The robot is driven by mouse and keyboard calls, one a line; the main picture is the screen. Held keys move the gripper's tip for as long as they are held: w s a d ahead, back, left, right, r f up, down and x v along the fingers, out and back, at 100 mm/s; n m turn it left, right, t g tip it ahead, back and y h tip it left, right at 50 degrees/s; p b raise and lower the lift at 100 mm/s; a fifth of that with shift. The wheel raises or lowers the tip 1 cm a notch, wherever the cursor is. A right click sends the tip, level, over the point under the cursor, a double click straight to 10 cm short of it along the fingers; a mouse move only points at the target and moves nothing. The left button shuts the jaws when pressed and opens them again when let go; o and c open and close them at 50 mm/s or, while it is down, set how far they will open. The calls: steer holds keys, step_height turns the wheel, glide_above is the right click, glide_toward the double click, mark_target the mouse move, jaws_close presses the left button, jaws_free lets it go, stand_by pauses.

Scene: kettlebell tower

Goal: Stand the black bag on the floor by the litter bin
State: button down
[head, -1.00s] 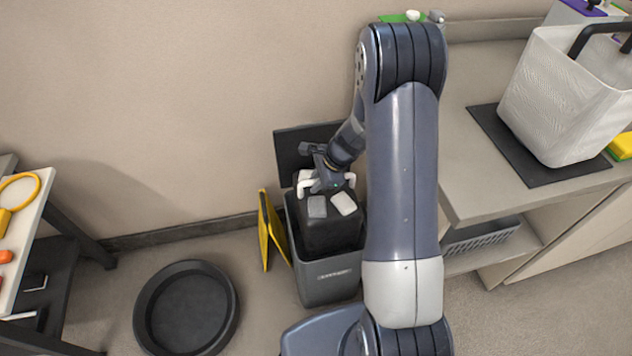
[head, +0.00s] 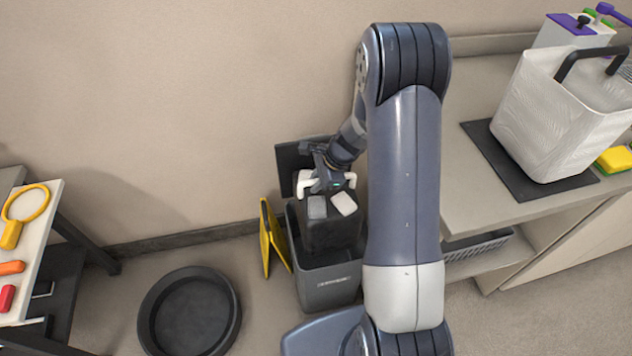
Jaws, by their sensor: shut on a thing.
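The black bag (head: 332,234) is a dark block-like shape with two pale patches on top. It sits partly inside the grey litter bin (head: 331,288), its upper part above the rim. The bin's dark lid (head: 287,158) stands open behind, against the wall. My gripper (head: 327,184) points down at the top of the bag, its white fingers shut on it. The bag's lower part is hidden inside the bin, and my arm covers some of the space to the right.
A yellow folded sign (head: 270,238) stands close to the bin's left. A round black tub (head: 190,312) lies on the floor further left. A counter (head: 505,215) with a white basket (head: 560,118) is at right. A tool shelf (head: 40,250) is at far left.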

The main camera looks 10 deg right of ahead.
steer(key=shift+r, duration=0.25)
steer(key=shift+r+p, duration=1.65)
steer(key=shift+r, duration=0.45)
steer(key=shift+f, duration=0.1)
